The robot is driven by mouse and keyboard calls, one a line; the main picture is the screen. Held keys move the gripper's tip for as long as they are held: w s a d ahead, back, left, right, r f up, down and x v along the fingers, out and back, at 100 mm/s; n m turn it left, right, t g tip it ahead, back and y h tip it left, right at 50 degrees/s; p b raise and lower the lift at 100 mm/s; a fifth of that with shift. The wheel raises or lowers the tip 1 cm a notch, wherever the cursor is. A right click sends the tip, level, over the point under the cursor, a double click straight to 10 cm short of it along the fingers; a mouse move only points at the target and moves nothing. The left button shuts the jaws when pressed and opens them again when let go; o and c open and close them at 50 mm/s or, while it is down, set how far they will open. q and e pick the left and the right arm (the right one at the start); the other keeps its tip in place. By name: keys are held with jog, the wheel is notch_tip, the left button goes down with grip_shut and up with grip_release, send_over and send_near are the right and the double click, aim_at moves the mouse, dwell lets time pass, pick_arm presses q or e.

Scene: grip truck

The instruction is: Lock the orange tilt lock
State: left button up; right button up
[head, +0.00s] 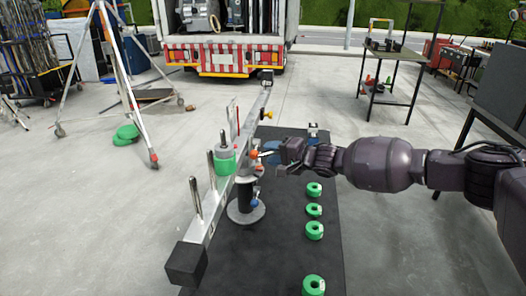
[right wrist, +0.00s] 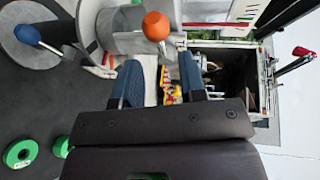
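The orange tilt lock (head: 254,155) is a round knob on the right side of the metal beam's mount. In the right wrist view the orange knob (right wrist: 156,26) sits just beyond the fingertips, roughly in line with the gap between them. My right gripper (head: 270,154) reaches in from the right and is close to the knob. In the right wrist view its two blue-padded fingers (right wrist: 158,78) are apart with nothing between them. Whether a fingertip touches the knob I cannot tell. My left gripper is not in view.
The long metal beam (head: 225,195) stands on a round-based post, with a dark block (head: 186,264) at its near end. A green weight (head: 225,163) sits on it. A blue knob (head: 254,203) is lower on the post. Green rings (head: 314,230) lie on the black mat (head: 285,260).

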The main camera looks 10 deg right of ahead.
jog(key=v, duration=0.6)
jog(key=shift+p, duration=0.4)
jog(key=shift+s, duration=0.15)
